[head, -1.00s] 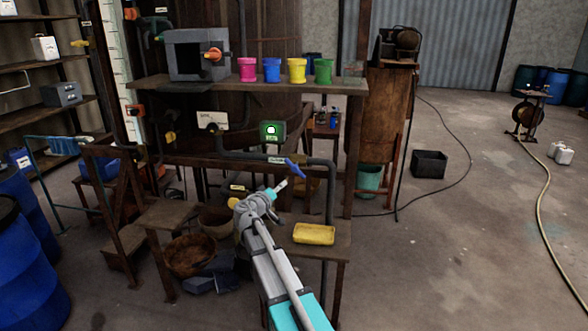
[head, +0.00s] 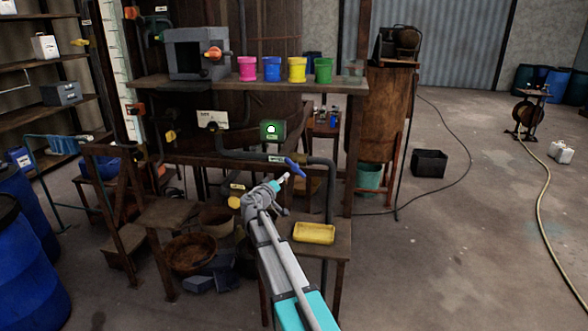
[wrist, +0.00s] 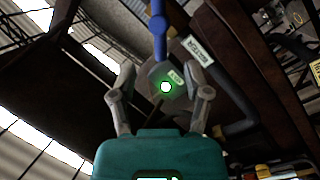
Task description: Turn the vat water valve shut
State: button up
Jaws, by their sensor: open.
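A valve with a blue lever handle (head: 295,168) sits on the dark pipe below the shelf, by a small white label. The lever slants down to the right in the head view. In the wrist view the blue handle (wrist: 158,32) stands at the top centre, beyond the fingertips. My gripper (head: 284,178) is just below and left of the handle. In the wrist view my gripper (wrist: 160,70) is open, its fingers spread apart with nothing held. The handle appears clear of both fingers, though the exact gap is hard to tell.
A green box with a lit white round face (head: 272,130) hangs behind the pipe. Pink (head: 247,68), blue, yellow and green pots stand on the shelf above. A yellow tray (head: 314,233) lies on the low bench.

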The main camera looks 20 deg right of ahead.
aim_at(294, 166)
jog(key=x, duration=1)
jog(key=shift+w+d, duration=0.25)
grip_shut()
